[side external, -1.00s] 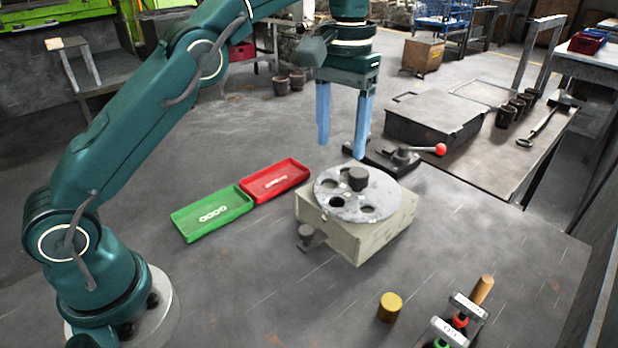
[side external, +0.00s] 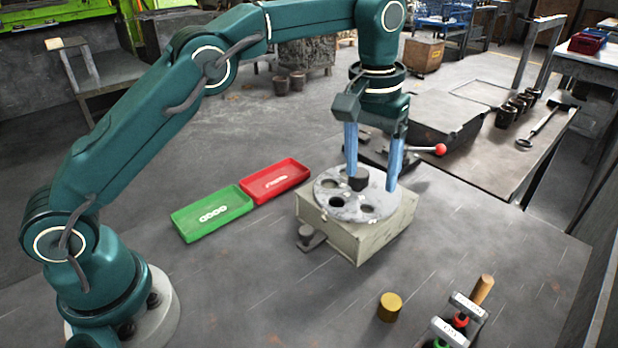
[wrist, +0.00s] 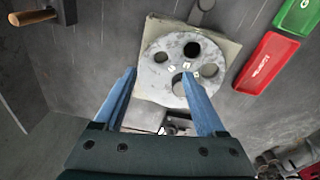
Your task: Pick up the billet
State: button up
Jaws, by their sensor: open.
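The plate also shows in the wrist view (wrist: 152,78) and has several round holes. My gripper (side external: 372,184) is open and points down over the plate. In the wrist view my fingertips (wrist: 159,73) are spread over the plate, nothing visibly gripped. A brass-coloured cylinder (side external: 390,307) stands apart on the table.
A green tray (side external: 212,213) and a red tray (side external: 275,180) lie left of the block (side external: 360,245). A red-knobbed lever (side external: 440,150) and a dark box (side external: 440,120) are behind it. The front middle table is mostly clear.

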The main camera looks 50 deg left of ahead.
aim_at(391, 302)
jog(key=s+d+f+m, duration=0.1)
jog(key=s+d+f, duration=0.1)
jog(key=d, duration=0.2)
jog(key=s+d+f+m, duration=0.1)
jog(key=s+d+f, duration=0.2)
jog(key=d, duration=0.1)
jog(key=s+d+f+m+g, duration=0.1)
jog(key=s+d+f, duration=0.1)
jog(key=d+f, duration=0.1)
jog(key=shift+s+d, duration=0.4)
jog(key=shift+d, duration=0.1)
jog(key=shift+s+d+f+m, duration=0.1)
jog(key=shift+d+f+m, duration=0.05)
jog(key=shift+f+m, duration=0.15)
jog(key=shift+f, duration=2.2)
grip_shut()
